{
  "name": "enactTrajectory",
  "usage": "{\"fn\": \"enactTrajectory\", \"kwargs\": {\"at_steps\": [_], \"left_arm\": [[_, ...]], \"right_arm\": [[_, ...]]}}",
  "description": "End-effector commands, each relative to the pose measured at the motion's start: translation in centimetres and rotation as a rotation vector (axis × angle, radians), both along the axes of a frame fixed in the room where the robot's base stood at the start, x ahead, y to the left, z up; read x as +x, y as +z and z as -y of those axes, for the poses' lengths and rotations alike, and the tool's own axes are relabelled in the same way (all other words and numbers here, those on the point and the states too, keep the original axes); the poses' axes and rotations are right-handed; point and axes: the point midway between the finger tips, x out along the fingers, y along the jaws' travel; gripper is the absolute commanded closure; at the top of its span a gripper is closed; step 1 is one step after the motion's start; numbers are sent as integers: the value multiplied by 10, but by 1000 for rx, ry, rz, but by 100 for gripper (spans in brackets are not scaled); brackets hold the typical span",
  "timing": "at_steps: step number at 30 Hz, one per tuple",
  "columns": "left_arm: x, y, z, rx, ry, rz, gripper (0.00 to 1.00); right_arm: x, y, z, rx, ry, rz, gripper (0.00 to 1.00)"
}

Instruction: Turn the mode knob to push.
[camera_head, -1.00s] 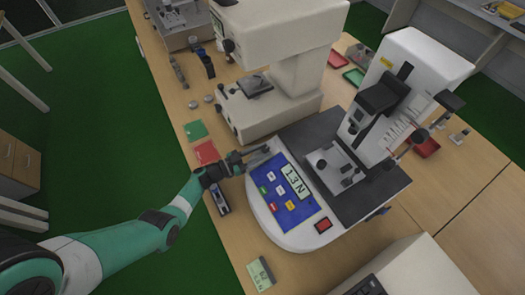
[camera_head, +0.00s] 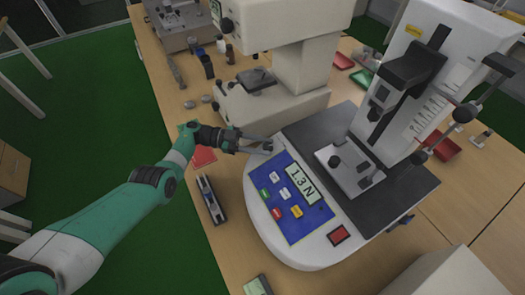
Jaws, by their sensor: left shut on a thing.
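The force tester has a white base with a blue control panel (camera_head: 283,197), a display reading 1.3 N (camera_head: 303,185) and several coloured buttons. My left gripper (camera_head: 266,147) reaches in from the left, its fingertips at the panel's upper left corner. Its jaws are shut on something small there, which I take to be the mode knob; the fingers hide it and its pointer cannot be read. My right gripper is not in view.
A white microscope-like instrument (camera_head: 285,65) stands just behind my left gripper. The tester's white column (camera_head: 435,75) rises at right. A dark tool or case (camera_head: 211,199) and a red card (camera_head: 203,157) lie on the table (camera_head: 225,235) at left.

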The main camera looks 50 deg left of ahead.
Motion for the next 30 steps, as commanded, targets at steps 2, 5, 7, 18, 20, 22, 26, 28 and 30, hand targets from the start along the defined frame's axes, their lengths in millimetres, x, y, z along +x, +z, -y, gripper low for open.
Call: {"fn": "enactTrajectory", "kwargs": {"at_steps": [2,5,7,18,20,22,26,28,30], "left_arm": [[0,-1,0,2,-10,0,100],[0,0,0,4,-15,0,100],[0,0,0,4,-16,0,100],[0,1,0,4,-16,2,37],[0,1,0,4,-15,2,31],[0,1,0,4,-15,2,31],[0,0,0,4,-15,2,31],[0,1,-1,5,-14,1,31],[-3,1,-4,5,-13,1,31]], "right_arm": [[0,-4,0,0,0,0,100],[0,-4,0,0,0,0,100],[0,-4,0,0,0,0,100],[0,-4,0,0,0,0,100],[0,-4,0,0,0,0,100],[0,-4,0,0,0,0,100],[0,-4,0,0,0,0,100],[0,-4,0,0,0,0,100],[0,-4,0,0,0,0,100]]}}
